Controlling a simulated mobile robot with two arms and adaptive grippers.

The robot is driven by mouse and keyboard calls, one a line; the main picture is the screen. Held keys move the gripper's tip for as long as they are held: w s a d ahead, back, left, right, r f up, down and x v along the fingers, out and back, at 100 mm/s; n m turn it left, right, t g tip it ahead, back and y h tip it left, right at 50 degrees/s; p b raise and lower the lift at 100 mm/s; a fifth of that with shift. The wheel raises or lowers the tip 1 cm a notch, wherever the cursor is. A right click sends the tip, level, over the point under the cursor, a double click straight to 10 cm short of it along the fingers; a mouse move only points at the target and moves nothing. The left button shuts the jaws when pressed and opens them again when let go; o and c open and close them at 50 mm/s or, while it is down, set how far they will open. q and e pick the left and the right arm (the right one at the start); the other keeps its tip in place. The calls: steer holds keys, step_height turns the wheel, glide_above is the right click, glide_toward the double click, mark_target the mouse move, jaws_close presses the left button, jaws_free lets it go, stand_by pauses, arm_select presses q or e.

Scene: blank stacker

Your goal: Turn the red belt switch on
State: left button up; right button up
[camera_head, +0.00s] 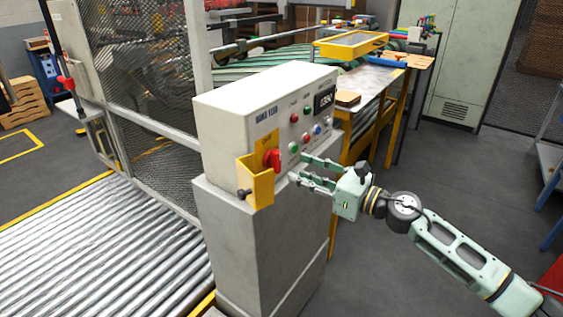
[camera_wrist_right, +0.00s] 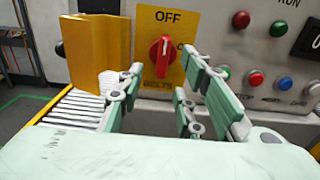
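The red belt switch (camera_head: 271,160) is a rotary knob on the front of a white control box (camera_head: 232,125). In the right wrist view the red knob (camera_wrist_right: 161,58) stands upright on a yellow plate (camera_wrist_right: 178,22), its narrow end toward the word OFF, with BELTS printed below. A yellow guard (camera_head: 258,187) juts out beside the knob; it also shows left of the knob in the wrist view (camera_wrist_right: 96,52). My right gripper (camera_head: 299,167) is open and empty, a little to the right of the knob and apart from it. My left gripper is not in view.
Several coloured buttons (camera_head: 305,137) and a display (camera_head: 324,99) sit right of the switch. The box stands on a grey pedestal (camera_head: 262,245). A roller conveyor (camera_head: 105,245) and mesh fence (camera_head: 155,100) lie left. The floor at right (camera_head: 440,175) is clear.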

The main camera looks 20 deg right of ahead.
mark_target(280, 164)
steer(key=p+x, duration=0.2)
steer(key=x, duration=0.4)
steer(key=shift+w, duration=0.35)
steer(key=shift+w+a+f, duration=0.1)
steer(key=shift+w+a, duration=0.1)
steer(key=shift+w, duration=0.05)
steer(key=shift+c, duration=0.4)
jaws_close()
